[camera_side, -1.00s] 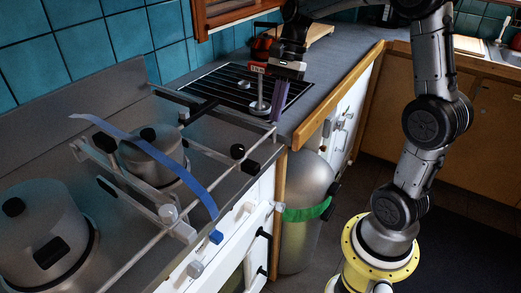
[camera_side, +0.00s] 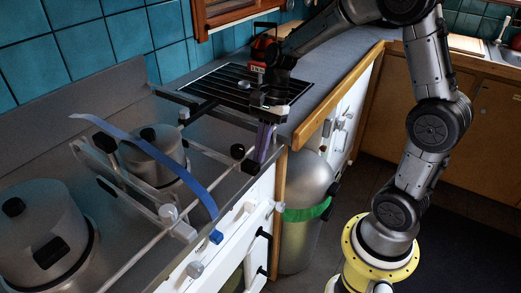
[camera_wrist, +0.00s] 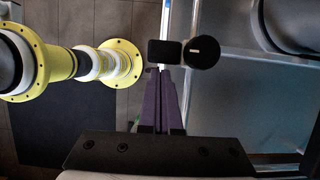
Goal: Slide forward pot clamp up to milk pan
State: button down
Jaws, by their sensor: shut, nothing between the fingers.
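The milk pan (camera_side: 153,155) is the small lidded metal pot on the stove, left of centre in the side view. The pot clamp appears to be the bar across the stove to the pan's right, with a black knob (camera_side: 238,152) at its near end. A clear gap separates it from the pan. My gripper (camera_side: 262,157) points down just right of this knob, with its purple fingers shut and empty. In the wrist view the fingertips (camera_wrist: 165,72) lie close to a black block (camera_wrist: 165,53) and a round knob (camera_wrist: 201,52); I cannot tell whether they touch.
A large pot (camera_side: 45,235) stands at the front left. A blue curved strip (camera_side: 185,172) passes in front of the milk pan, with other metal clamp parts (camera_side: 168,213) near it.

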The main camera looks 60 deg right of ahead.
jog(key=shift+a, duration=0.65)
